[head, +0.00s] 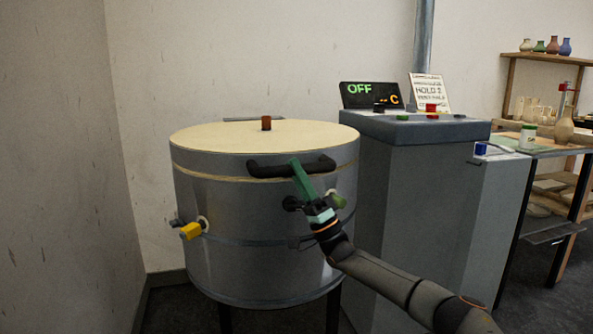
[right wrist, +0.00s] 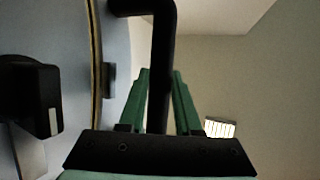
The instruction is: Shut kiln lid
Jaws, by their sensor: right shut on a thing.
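The kiln (head: 250,230) is a grey metal drum at the centre of the head view. Its round lid (head: 225,138), with a cream top, lies level on the body, with a thin pale seam around it. A black bar handle (head: 264,170) sticks out at the lid's front. My right gripper (head: 297,168), with green fingers, is shut on this handle. In the right wrist view the handle (right wrist: 161,45) passes between the fingers of the right gripper (right wrist: 160,78). The handle's middle is partly hidden by the fingers in the head view. My left gripper is not in view.
A yellow-tipped fitting (head: 191,230) sticks out from the kiln's left side. A grey control cabinet (head: 415,200) stands close to its right, with an "OFF" display (head: 370,95) and a card (head: 429,92). A table and pottery shelf (head: 545,58) stand at far right. A wall is at left.

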